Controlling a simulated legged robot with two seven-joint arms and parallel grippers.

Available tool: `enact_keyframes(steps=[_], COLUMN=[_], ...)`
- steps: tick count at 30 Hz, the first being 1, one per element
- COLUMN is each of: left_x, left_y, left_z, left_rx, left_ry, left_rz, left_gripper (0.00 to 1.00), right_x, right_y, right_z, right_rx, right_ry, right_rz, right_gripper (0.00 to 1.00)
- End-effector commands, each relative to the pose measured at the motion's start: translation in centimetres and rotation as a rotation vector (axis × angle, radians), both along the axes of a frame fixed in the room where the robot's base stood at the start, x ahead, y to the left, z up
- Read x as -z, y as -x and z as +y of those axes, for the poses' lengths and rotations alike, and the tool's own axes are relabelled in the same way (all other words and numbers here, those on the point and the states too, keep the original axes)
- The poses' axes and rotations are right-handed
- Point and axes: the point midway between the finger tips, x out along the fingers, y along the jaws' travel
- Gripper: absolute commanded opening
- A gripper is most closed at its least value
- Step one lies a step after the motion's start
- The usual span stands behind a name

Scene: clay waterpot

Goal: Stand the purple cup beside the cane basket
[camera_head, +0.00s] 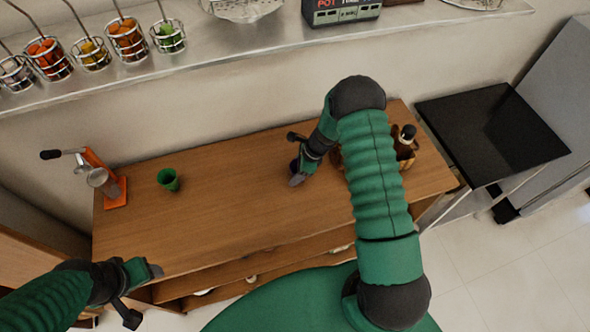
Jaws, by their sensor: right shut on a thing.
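My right gripper (296,172) is low over the middle of the wooden counter, shut on the purple cup (293,165). Only a small dark purple patch of the cup shows between the fingers; whether its base touches the counter I cannot tell. A brown cane basket (405,158) with a dark bottle shows right of my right arm. My arm hides much of that area, and a brown edge shows just left of the arm. My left gripper (154,271) is at the counter's front left edge, apart from the cup; its finger opening is unclear.
A green cup (168,180) and an orange press (106,180) stand on the counter's left. The wooden counter (230,200) is clear between green cup and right gripper. A shelf (230,45) with several wire baskets runs behind. A black-topped table (492,135) stands right.

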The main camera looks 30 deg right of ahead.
Motion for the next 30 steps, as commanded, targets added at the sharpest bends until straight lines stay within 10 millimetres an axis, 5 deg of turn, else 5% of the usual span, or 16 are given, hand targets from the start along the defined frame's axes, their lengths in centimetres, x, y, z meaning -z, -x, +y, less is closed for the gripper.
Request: enact_keyframes(steps=[7,8,12,23,30], left_x=[-0.2,-0.2,-0.2,-0.1,0.7], left_y=[0.0,0.0,0.0,0.0,0.0], left_z=[-0.1,-0.1,-0.1,0.0,-0.1], left_rx=[0.002,0.002,0.002,0.001,0.001], left_ry=[0.001,0.001,0.001,0.000,0.000], left_rz=[0.000,0.000,0.000,0.000,0.000], left_gripper=[0.64,0.64,0.64,0.64,0.64], right_x=[0.8,0.8,0.6,0.2,-4.4], right_y=[0.0,0.0,-0.1,0.0,1.0], right_z=[-0.4,-0.4,0.0,0.0,-2.0], right_rx=[0.001,0.000,0.001,0.000,0.002], right_ry=[-0.002,-0.002,0.002,0.003,0.002], right_rz=[-0.002,-0.003,-0.003,-0.003,-0.007], right_gripper=[0.17,0.59,0.77,0.78,0.78])
